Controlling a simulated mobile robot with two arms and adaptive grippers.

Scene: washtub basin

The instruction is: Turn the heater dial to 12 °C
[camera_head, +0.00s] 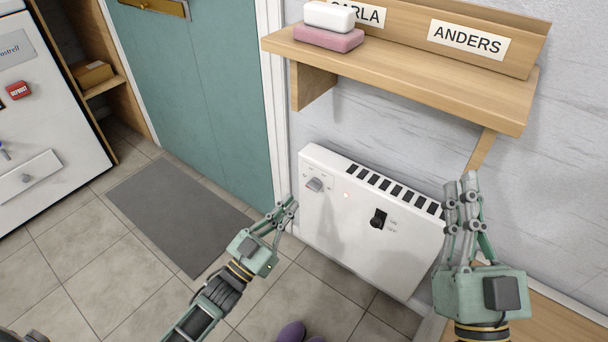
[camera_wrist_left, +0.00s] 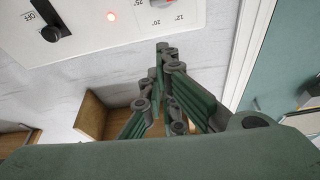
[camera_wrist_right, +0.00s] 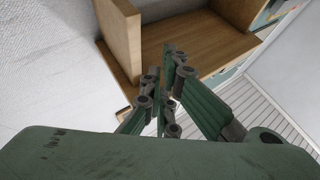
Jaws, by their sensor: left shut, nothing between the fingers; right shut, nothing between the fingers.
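The white heater (camera_head: 345,235) is fixed low on the wall. Its grey dial (camera_head: 314,184) is near the left end; its pointing is too small to read. A black switch (camera_head: 378,218) sits further right, and a small orange-red light (camera_head: 346,195) glows between them. In the left wrist view the heater panel (camera_wrist_left: 205,20) appears upside down, with marks 12°, 20° and 25° at the top edge and the switch (camera_wrist_left: 50,22) beside "OFF". My left gripper (camera_head: 291,203) is shut and empty, left of and below the dial, apart from it. My right gripper (camera_head: 461,178) is shut and empty, right of the heater.
A wooden shelf (camera_head: 420,75) with a name board juts out above the heater, carrying white and pink soap-like blocks (camera_head: 329,28). A teal door (camera_head: 205,85) and grey mat (camera_head: 175,213) are left. Purple shoes (camera_head: 291,332) lie at the bottom. The tiled floor (camera_head: 95,285) is open.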

